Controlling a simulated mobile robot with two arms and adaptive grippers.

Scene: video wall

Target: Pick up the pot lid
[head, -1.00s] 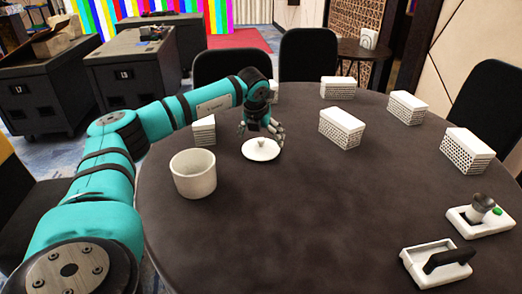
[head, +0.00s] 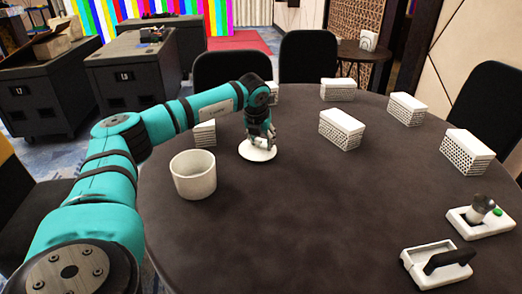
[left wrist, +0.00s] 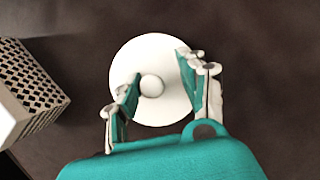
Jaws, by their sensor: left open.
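The white round pot lid (head: 250,155) lies on the dark round table, behind and to the right of the white pot (head: 193,174). My left gripper (head: 261,143) is right above the lid, pointing down. In the left wrist view the lid (left wrist: 143,60) lies under the fingers, and its round knob (left wrist: 152,86) shows between the open fingertips of the left gripper (left wrist: 160,82), nearer the left finger. I see no contact with the knob. My right gripper is in no view.
Several white perforated boxes (head: 341,128) stand around the table; one box (left wrist: 30,90) is close beside the lid. Two white devices (head: 437,264) lie at the front right. The middle of the dark table (head: 310,210) is clear.

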